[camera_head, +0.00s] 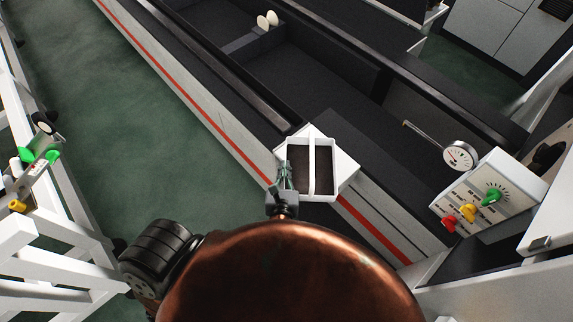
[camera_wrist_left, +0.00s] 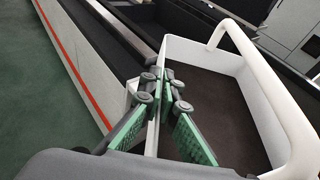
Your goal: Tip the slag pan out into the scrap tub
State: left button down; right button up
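A white, box-like pan (camera_head: 297,158) with a brown inside and a white bar across its top is in the middle of the head view. I take it to be the slag pan. It fills the right of the left wrist view (camera_wrist_left: 255,100). My left gripper (camera_head: 284,170) is at the pan's left wall. In the left wrist view its green-padded fingers (camera_wrist_left: 166,80) stand on both sides of that wall, closed on it. I cannot pick out the scrap tub with certainty. My right gripper is not in view.
A long dark-floored bed (camera_head: 310,85) with pale sides and a red stripe runs diagonally behind the pan. A control box (camera_head: 495,192) with coloured knobs and a round gauge (camera_head: 459,156) are at right. White framing (camera_head: 45,240) stands at left. Green floor (camera_head: 120,120) is open.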

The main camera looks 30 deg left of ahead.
aim_at(311, 165)
pick_arm(q)
jog(key=shift+s+r, duration=0.15)
jog(key=shift+r, duration=0.1)
jog(key=shift+w+d+r+m+t+h, duration=0.1)
jog(key=shift+w+r+m+t+h, duration=0.15)
jog(key=shift+r+m+h, duration=0.15)
jog(key=shift+w+r+m+t+h, duration=0.15)
jog(key=shift+r+m+t+h, duration=0.15)
jog(key=shift+r+h, duration=0.15)
jog(key=shift+w+d+r+m+h, duration=0.15)
jog(key=shift+r+m+h, duration=0.2)
jog(key=shift+h, duration=0.15)
jog(key=shift+w+d+r+m+h, duration=0.1)
jog(key=shift+w+r+m+h, duration=0.05)
jog(key=shift+r+m+h, duration=0.25)
jog(key=shift+w+d+r+m+h+p, duration=0.15)
jog(key=shift+d+r+m+h, duration=0.2)
jog(key=shift+r+m+h, duration=0.25)
jog(key=shift+s+d+r+m+h+p, duration=0.15)
jog(key=shift+d+r+m+h, duration=0.15)
jog(key=shift+h, duration=0.35)
jog(key=shift+d, duration=0.1)
